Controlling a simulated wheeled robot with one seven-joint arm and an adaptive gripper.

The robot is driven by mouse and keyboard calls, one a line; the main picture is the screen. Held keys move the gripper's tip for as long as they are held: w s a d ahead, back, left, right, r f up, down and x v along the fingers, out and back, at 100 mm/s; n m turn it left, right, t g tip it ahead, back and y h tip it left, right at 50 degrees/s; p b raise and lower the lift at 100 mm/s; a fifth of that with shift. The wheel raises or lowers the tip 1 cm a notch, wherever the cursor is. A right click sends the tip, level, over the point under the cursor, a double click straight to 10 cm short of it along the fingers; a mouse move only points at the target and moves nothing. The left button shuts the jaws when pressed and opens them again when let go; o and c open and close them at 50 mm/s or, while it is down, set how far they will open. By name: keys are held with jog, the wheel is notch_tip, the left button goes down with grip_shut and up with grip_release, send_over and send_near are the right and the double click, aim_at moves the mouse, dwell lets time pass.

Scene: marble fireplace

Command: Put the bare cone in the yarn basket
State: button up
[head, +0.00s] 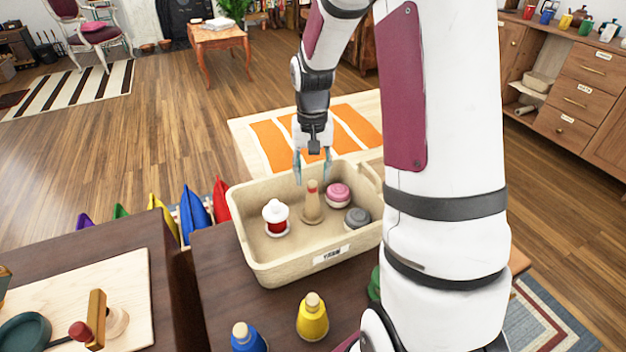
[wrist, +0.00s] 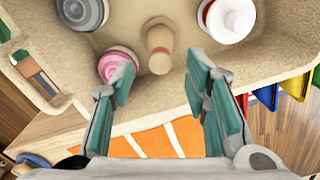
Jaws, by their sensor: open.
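The bare cone (head: 311,206) is tan with a reddish band near its top. It stands upright inside the beige yarn basket (head: 292,273), near the middle of its floor. The wrist view also shows the cone (wrist: 159,50), beyond the fingertips and roughly in line with the gap between them. The basket wall also shows in the wrist view (wrist: 265,78). My gripper (head: 312,166) is open and empty, pointing down above the basket, with the cone's top just below and between its fingers in the head view. It also shows in the wrist view (wrist: 160,82).
The basket also holds a red-and-white spool (head: 276,218), a pink spool (head: 338,194) and a grey spool (head: 357,218). A yellow cone (head: 312,320) and a blue cone (head: 246,340) stand on the dark table in front. A board (head: 110,285) lies at left.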

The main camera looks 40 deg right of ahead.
notch_tip(320, 180, up, 8)
jog(key=p, duration=0.2)
jog(key=s+a+r+n, duration=0.3)
jog(key=s+a+r, duration=0.7)
jog(key=s, duration=0.2)
jog(key=s+a+n, duration=0.1)
jog(key=s+a, duration=0.2)
jog(key=s, duration=0.6)
jog(key=s+a+n+t, duration=0.1)
jog(key=s+a+n, duration=0.1)
jog(key=s, duration=0.7)
jog(key=shift+a+r+n, duration=0.3)
jog(key=shift+a+r, duration=0.1)
jog(key=shift+a, duration=0.1)
notch_tip(320, 180, up, 19)
jog(key=t+p, duration=0.3)
jog(key=p, duration=1.3)
jog(key=shift+p, duration=0.35)
